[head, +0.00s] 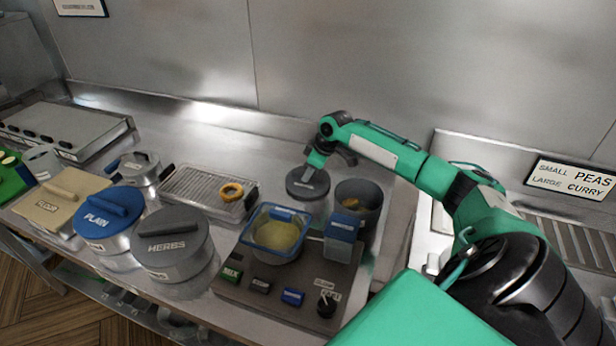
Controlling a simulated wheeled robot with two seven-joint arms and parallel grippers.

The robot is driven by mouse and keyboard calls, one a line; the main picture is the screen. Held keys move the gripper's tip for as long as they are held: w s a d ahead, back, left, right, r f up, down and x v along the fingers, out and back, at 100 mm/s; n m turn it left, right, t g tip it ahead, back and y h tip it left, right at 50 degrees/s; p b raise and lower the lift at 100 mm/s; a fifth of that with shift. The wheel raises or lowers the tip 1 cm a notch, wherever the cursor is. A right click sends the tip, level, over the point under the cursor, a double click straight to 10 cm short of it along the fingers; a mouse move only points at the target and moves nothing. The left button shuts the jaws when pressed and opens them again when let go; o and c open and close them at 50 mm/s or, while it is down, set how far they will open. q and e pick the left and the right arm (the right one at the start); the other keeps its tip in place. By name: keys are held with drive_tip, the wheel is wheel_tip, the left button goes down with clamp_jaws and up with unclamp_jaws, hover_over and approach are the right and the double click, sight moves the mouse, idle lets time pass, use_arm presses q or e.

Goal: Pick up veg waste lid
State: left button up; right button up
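A dark grey round lid (308,186) with a small label, which I take to be the veg waste lid, is at the back of the counter. It is just left of an open dark bin (374,196) with brownish contents inside. My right gripper (312,168) reaches down from above, its tips at the lid's handle. The fingers are too small and overlapped to show whether they are closed on it. I cannot tell whether the lid rests on the counter or is slightly raised. My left gripper is not in view.
A blue-rimmed tub (252,228) and a blue-lidded container (341,236) stand on a dark scale-like unit (318,300) in front. A steel wall stands behind.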

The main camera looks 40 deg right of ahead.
clamp_jaws()
drive_tip(key=shift+r, duration=0.15)
